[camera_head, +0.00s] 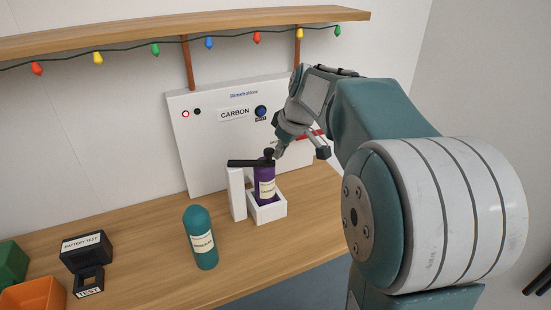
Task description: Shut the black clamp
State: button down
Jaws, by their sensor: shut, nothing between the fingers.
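The black clamp (240,163) is a flat bar at the top of a white upright post (237,196). It runs level across the neck of a purple bottle (265,178), which stands upright in a white open-topped holder (270,212). From this view I cannot tell whether the clamp is latched. My gripper (281,152) is shut and empty. In the picture it is just above and right of the bottle's dark top, close to the clamp's right end. I cannot tell whether it touches either. My gripper hides part of the panel behind.
A white panel labelled CARBON (210,150) with a blue knob (261,111) stands behind the holder. A teal bottle (201,240) stands front left. A black battery test box (86,251), a green bin (12,264) and an orange bin (36,295) are at left. A shelf (200,27) hangs above.

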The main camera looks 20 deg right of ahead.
jog(key=shift+w+d+n, duration=0.4)
jog(key=shift+w+n, duration=0.3)
jog(key=shift+n, duration=0.1)
jog(key=shift+w+a, duration=0.15)
jog(key=shift+a, duration=0.75)
